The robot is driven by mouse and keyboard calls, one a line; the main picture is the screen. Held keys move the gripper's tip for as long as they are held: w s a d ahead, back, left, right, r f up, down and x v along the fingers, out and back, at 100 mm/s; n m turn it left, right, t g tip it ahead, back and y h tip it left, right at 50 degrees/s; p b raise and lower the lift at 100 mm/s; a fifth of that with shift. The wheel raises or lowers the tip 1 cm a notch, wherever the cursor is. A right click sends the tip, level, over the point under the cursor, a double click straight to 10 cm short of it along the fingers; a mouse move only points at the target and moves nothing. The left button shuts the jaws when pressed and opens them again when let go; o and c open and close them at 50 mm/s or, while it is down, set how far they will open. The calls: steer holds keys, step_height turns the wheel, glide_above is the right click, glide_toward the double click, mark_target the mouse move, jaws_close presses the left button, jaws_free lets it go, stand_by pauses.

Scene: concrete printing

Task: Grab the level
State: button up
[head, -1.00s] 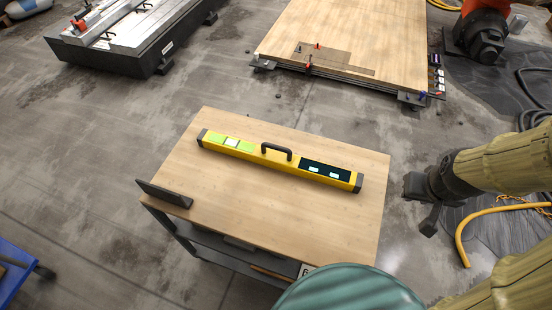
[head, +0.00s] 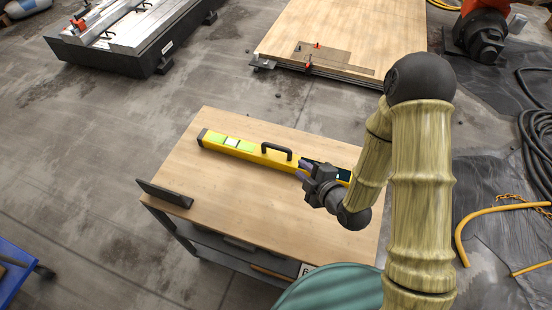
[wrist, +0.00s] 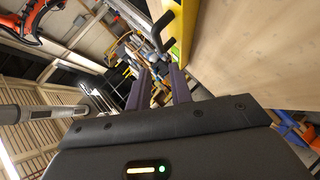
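The level (head: 232,147) is a long yellow bar with a black carry handle (head: 276,150) on top. It lies on a wooden-topped cart (head: 215,190). My gripper (head: 303,171) is by the level's right half, a little right of and nearer than the handle, and my wrist hides part of the dark panel and the right end. In the wrist view my gripper's two fingers (wrist: 159,84) are apart with nothing between them. There the level's yellow edge (wrist: 184,25) and the handle (wrist: 162,28) show above the right finger.
The cart has a dark upright plate (head: 164,194) at its left edge. A green rounded surface (head: 335,290) is close at the bottom. A large wooden board (head: 350,35) lies behind. Yellow hose (head: 475,225) lies on the floor at right.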

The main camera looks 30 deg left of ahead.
mark_target(278, 149)
steer(key=shift+a, duration=0.1)
stand_by(0.3)
steer(key=b+x, duration=0.1)
steer(key=b, duration=0.4)
steer(key=shift+w+a+f, duration=0.1)
steer(key=shift+w+f, duration=0.1)
steer(key=shift+w, duration=0.05)
steer(key=b, duration=0.6)
steer(key=shift+w+a+f, duration=0.2)
steer(key=shift+a, duration=0.2)
steer(key=x, duration=0.9)
steer(key=shift+w+a+p, duration=0.15)
steer(key=shift+a+p, duration=0.15)
steer(key=shift+a, duration=0.1)
steer(key=p+x, duration=0.1)
steer(key=x, duration=0.4)
steer(key=shift+a+r, duration=0.1)
steer(key=shift+a, duration=0.05)
